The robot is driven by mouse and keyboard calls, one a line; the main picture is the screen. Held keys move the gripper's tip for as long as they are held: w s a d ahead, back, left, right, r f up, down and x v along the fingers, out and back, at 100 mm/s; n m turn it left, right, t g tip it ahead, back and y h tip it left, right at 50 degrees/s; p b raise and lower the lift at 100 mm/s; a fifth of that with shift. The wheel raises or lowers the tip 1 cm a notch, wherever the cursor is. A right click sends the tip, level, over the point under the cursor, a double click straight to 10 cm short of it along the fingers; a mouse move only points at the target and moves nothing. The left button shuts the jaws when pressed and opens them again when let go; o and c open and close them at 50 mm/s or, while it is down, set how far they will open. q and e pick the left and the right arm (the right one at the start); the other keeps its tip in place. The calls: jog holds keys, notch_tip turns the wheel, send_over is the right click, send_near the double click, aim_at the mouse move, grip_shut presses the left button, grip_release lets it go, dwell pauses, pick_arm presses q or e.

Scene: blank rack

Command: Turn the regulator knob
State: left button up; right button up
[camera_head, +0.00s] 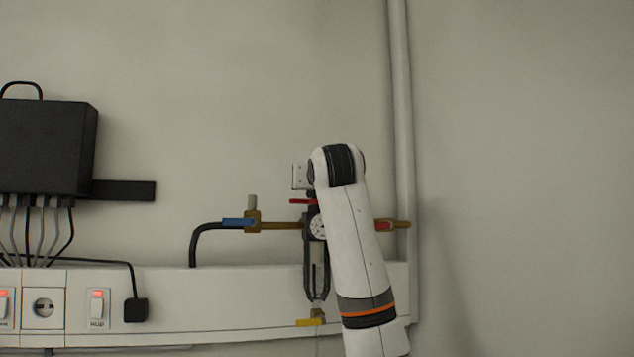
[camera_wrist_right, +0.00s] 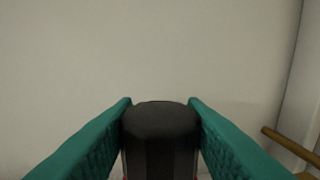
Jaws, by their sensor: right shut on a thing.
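The regulator (camera_head: 317,260) is a dark upright unit with a clear-looking bowl and a white round gauge (camera_head: 318,226), partly hidden by my right arm in the head view. Its knob is a dark ribbed cylinder (camera_wrist_right: 160,140), seen in the right wrist view. My right gripper (camera_wrist_right: 160,112) has its teal fingers on both sides of the knob, closed on it. In the head view my right wrist is above the regulator, and the fingers are not clearly visible there. My left gripper is in neither view.
A yellow-handled valve (camera_head: 310,322) sits below. A white trunking (camera_head: 235,300) and vertical pipe (camera_head: 401,120) flank it. A black box (camera_head: 45,145) hangs at left.

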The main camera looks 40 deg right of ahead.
jog(key=shift+w+f, duration=0.1)
jog(key=shift+f, duration=0.1)
jog(key=o, duration=1)
jog(key=shift+d, duration=0.1)
jog(key=b+v, duration=0.6)
jog(key=v, duration=0.6)
jog(key=shift+w, duration=0.1)
